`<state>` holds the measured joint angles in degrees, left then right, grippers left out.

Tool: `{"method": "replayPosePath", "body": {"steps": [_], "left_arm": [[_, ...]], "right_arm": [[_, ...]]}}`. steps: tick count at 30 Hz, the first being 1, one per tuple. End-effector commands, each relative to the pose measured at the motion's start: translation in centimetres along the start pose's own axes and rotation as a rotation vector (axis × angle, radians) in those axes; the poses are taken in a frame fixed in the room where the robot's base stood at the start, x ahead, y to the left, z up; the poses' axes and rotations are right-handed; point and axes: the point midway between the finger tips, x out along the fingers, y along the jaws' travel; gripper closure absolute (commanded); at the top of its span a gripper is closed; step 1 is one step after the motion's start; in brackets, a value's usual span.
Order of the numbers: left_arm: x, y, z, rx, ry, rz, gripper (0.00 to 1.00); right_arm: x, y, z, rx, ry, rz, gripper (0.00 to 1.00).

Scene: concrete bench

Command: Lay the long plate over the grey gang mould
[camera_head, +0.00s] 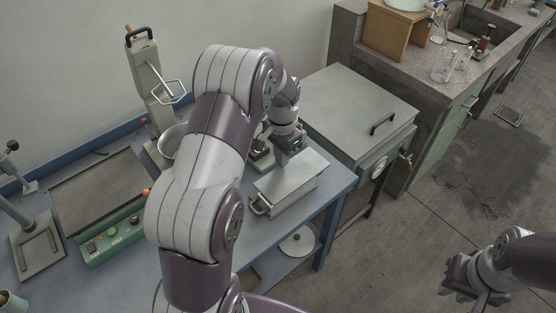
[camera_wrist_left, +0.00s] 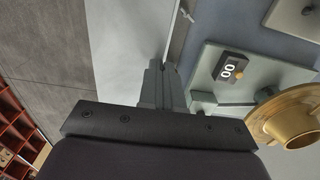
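The long plate (camera_head: 300,168) is a flat pale-grey sheet in the head view. It lies over the grey gang mould (camera_head: 289,202), whose front side and wire handle show below it. Whether the plate rests fully on the mould cannot be told. My left gripper (camera_head: 288,152) points down at the plate's far edge. In the left wrist view its fingers (camera_wrist_left: 161,85) are close together at the edge of the plate (camera_wrist_left: 125,45), apparently pinching it. My right gripper (camera_head: 466,288) hangs over the floor at lower right, apart from the bench; its finger gap is unclear.
A scale with a small display (camera_wrist_left: 231,68) and a brass bowl (camera_wrist_left: 292,122) are close to the left gripper. A grey lidded tank (camera_head: 350,105) stands right of the blue bench (camera_head: 130,275). A green control box (camera_head: 110,238) is at left. My left arm hides the bench's middle.

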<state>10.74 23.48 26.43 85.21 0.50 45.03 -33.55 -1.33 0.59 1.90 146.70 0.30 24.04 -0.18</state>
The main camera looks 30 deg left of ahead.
Motion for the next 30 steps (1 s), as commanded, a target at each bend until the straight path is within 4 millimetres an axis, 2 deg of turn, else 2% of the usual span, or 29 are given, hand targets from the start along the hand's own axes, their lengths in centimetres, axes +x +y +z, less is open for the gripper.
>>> {"method": "replayPosePath", "body": {"steps": [3,8,11,15,18,30], "left_arm": [[1.2,-2.6,-0.3,-0.003,0.001,0.000,1.00],[2.3,-4.2,-0.5,-0.001,0.002,-0.001,1.00],[3.1,-4.3,-0.5,0.001,0.001,0.000,1.00],[5.4,-4.3,-0.4,0.001,-0.002,0.002,1.00],[6.4,-4.3,-0.5,0.001,0.002,-0.001,1.00],[7.0,-4.3,-0.5,0.000,0.002,-0.001,1.00]], "right_arm": [[-0.7,0.0,-0.1,0.000,0.000,0.000,0.74],[-0.9,0.0,-0.1,0.000,0.000,0.000,0.74],[-1.1,0.0,-0.1,0.000,0.000,0.000,0.74],[-1.7,0.0,-0.2,0.000,0.000,0.000,0.74],[-1.8,0.0,-0.2,0.000,0.000,0.000,0.74],[-1.3,0.0,-0.2,0.000,0.000,0.000,0.74]]}}
